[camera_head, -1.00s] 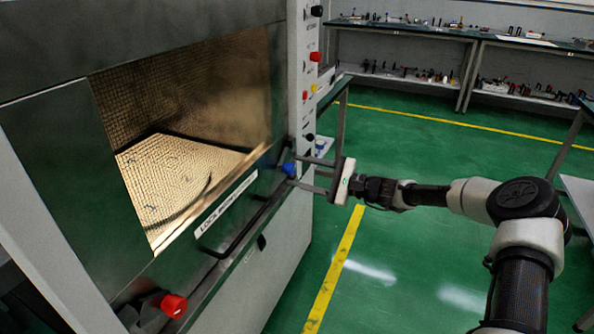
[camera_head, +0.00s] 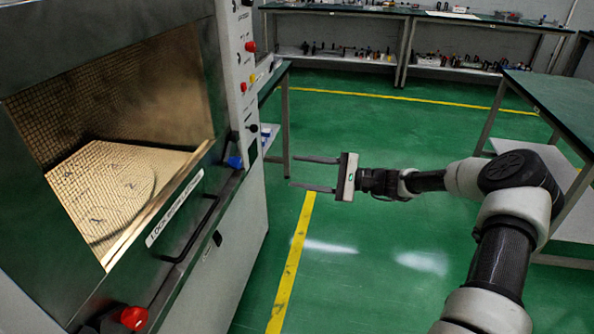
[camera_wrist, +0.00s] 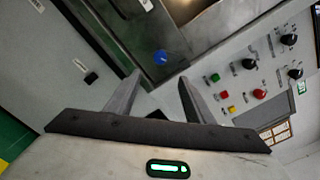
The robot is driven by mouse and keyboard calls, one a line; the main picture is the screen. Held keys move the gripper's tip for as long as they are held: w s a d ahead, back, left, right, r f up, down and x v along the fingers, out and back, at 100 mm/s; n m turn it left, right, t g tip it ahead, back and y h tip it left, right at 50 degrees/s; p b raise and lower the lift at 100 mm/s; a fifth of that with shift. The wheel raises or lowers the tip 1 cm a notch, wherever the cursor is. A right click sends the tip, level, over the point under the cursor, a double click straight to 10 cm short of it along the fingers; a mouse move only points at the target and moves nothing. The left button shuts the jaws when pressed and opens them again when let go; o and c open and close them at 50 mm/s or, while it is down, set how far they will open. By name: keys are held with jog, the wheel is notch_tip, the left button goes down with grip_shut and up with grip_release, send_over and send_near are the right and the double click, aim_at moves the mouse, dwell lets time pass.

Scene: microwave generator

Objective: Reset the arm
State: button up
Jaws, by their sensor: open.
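My gripper (camera_head: 314,174) is open and empty, its two fingers pointing left toward the microwave generator (camera_head: 250,215) in the head view. Clear floor shows between the fingertips and the machine's side. My arm reaches in from the right, roughly level. In the wrist view my gripper (camera_wrist: 157,92) has both fingers apart with nothing between them. Beyond them are the machine's front, a blue knob (camera_wrist: 160,57) and the control panel with a red button (camera_wrist: 260,93). The blue knob also shows in the head view (camera_head: 234,162).
The machine's window (camera_head: 120,190) shows a lit, gridded interior. A door handle (camera_head: 195,232) and a red knob (camera_head: 133,318) stick out below it. A green-topped table (camera_head: 550,105) stands at right, near my arm. Benches with small items (camera_head: 400,12) line the back. Green floor is free between.

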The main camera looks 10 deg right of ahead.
jog(key=s+a+r+n+g+h, duration=0.2)
jog(key=s+a+n+g+h, duration=0.45)
jog(key=s, duration=0.45)
jog(key=s+d+r+n+t+h, duration=0.25)
jog(key=s+r, duration=0.25)
jog(key=s, duration=0.3)
jog(key=s+d+r+n+t+h, duration=0.1)
jog(key=s+d+r+n+h, duration=0.15)
jog(key=s+r+h, duration=0.4)
jog(key=s+d+r+n+t+h, duration=0.15)
jog(key=s+d+r, duration=0.25)
jog(key=s, duration=0.6)
notch_tip(320, 180, up, 22)
jog(key=p, duration=2.2)
jog(key=shift+s+d+f+t, duration=0.15)
jog(key=shift+s+f+t, duration=0.1)
jog(key=shift+t, duration=0.2)
